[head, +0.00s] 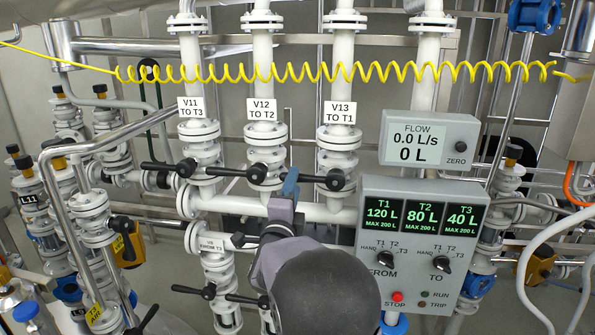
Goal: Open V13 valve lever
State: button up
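The V13 valve (338,150) is a white flanged valve on a vertical pipe, under the label "V13 TO T1" (340,113). Its black lever (318,179) points left from a dark round hub, roughly level, across the pipe. My gripper (291,183) is at the left end of this lever, with a blue fingertip part showing in front of it. The far end of the lever is hidden behind the gripper. I cannot tell whether the fingers touch the lever or are closed on it.
The V12 lever (230,172) and V11 lever (160,166) also point left, close beside. A control panel (418,300) and flow display (428,138) stand to the right. A coiled yellow hose (330,72) crosses above. Lower valves (218,270) sit left of my arm.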

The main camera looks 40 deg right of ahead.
jog(key=p+x, duration=0.4)
jog(key=x, duration=0.3)
dwell(0.3)
jog(key=shift+w+d, duration=0.1)
grip_shut()
